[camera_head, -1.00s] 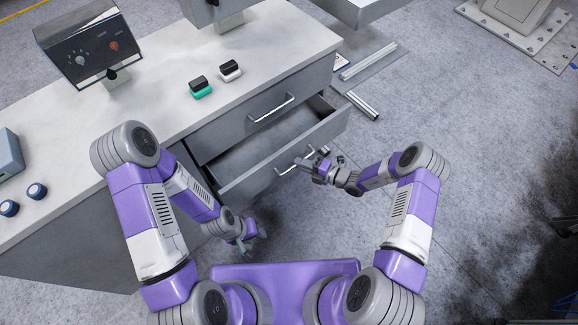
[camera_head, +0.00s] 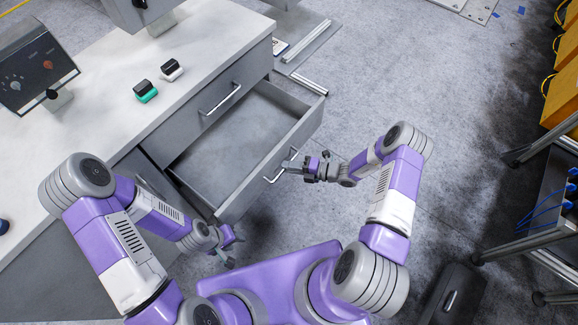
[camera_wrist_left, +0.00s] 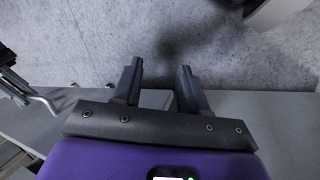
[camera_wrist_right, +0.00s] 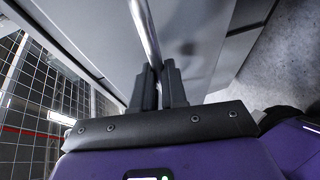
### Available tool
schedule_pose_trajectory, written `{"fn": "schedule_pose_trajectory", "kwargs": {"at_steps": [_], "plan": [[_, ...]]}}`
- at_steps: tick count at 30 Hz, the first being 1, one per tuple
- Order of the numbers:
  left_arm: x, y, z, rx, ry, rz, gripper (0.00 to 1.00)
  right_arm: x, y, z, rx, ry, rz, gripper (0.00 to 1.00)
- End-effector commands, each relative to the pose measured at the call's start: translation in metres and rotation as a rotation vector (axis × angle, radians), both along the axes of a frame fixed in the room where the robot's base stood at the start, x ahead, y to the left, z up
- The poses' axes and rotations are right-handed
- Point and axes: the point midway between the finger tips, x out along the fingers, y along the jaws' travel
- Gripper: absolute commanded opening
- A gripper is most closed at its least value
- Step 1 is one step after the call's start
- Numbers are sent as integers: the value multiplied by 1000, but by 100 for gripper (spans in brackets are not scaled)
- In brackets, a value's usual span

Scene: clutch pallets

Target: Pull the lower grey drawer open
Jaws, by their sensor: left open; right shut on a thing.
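The lower grey drawer (camera_head: 262,172) stands well open below the closed upper drawer (camera_head: 208,112), and its inside looks empty. My right gripper (camera_head: 290,163) is at its front and shut on the metal bar handle (camera_head: 272,177). In the right wrist view the handle (camera_wrist_right: 146,35) runs between the closed fingers (camera_wrist_right: 159,85). My left gripper (camera_head: 232,250) hangs low near the drawer's left front corner. In the left wrist view its fingers (camera_wrist_left: 160,85) are apart with nothing between them.
The white worktop (camera_head: 110,120) carries a green-and-black block (camera_head: 145,92), a white-and-black block (camera_head: 171,70) and a control box (camera_head: 30,75). Metal profiles (camera_head: 308,83) lie on the floor behind the drawer.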

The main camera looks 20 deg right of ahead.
Motion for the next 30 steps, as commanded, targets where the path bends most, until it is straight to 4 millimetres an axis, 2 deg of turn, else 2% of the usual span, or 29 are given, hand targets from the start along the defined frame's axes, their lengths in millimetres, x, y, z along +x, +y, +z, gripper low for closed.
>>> {"fn": "schedule_pose_trajectory", "kwargs": {"at_steps": [1,2,6,7,17,30], "plan": [[0,0,0,0,0,0,43,0,0,0,0,0,1,0],[0,0,0,0,0,0,43,0,0,0,0,0,1,14],[0,0,0,0,0,0,43,0,0,0,0,0,1,35],[0,0,0,0,0,0,43,0,0,0,0,0,1,37],[0,0,1,0,0,0,43,-2,-4,1,-1,0,-1,37],[0,0,14,0,0,0,43,-34,-58,14,-3,0,-2,37]]}}
